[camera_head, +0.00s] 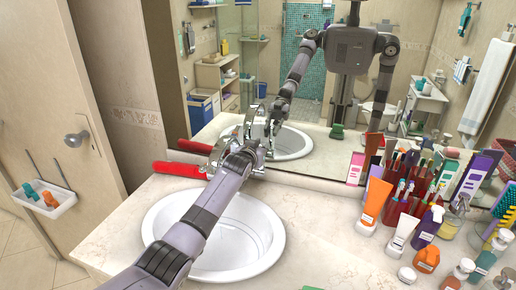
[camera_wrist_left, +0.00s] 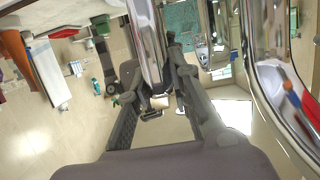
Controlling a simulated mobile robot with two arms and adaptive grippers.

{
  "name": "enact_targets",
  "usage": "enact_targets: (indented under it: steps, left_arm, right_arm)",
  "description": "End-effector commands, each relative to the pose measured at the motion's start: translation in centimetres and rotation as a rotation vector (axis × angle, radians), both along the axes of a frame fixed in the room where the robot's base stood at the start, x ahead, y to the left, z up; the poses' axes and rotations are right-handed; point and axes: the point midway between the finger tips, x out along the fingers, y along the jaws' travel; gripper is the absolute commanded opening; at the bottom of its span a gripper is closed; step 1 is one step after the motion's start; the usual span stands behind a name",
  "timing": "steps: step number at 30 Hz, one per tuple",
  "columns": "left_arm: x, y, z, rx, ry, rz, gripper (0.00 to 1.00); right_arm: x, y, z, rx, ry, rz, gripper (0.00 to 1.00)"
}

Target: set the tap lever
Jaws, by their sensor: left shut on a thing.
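The chrome tap (camera_head: 258,124) stands at the back rim of the white basin (camera_head: 262,225), in front of the mirror. My left arm reaches over the basin, and my left gripper (camera_head: 256,143) is at the tap, covering part of it. In the left wrist view, the two dark fingers of my left gripper (camera_wrist_left: 152,75) lie either side of a shiny chrome bar (camera_wrist_left: 146,35), which looks like the tap lever. The gripper is shut on it. A large chrome curve (camera_wrist_left: 270,65), likely the tap body, fills the right side. My right gripper is seen only as a mirror reflection.
A red-handled object (camera_head: 180,169) lies left of the tap. Orange tube (camera_head: 374,201), white tube (camera_head: 401,232) and several bottles crowd the counter's right. The mirror (camera_head: 330,160) rises behind. A door (camera_head: 75,120) stands left.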

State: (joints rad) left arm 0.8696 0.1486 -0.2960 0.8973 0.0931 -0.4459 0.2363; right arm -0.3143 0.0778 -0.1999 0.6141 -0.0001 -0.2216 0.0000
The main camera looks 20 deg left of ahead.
Motion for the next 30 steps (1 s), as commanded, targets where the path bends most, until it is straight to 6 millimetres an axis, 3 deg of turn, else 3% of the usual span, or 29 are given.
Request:
enact_targets:
  steps: [9, 15, 16, 25, 30]
  left_arm:
    - [0.8, -0.2, 0.2, 0.000, 0.072, -0.002, 0.00]
    - [0.9, -0.2, 0.3, -0.001, 0.068, -0.002, 0.00]
    - [0.9, -0.2, 0.3, -0.001, 0.068, -0.003, 0.21]
    - [0.8, -0.1, 0.2, 0.000, 0.070, -0.003, 0.40]
    - [0.8, -0.1, 0.2, 0.001, 0.071, -0.002, 0.40]
  right_arm:
    - [2.2, 0.1, 0.6, 0.003, -0.031, 0.000, 0.40]
    - [2.3, 0.1, 0.6, 0.003, -0.033, 0.000, 0.40]
    - [2.2, 0.1, 0.6, 0.003, -0.032, 0.000, 0.40]
    - [1.5, 0.0, 0.5, 0.001, -0.021, 0.001, 0.40]
    - [1.5, -0.1, 0.5, 0.000, -0.020, 0.001, 0.40]
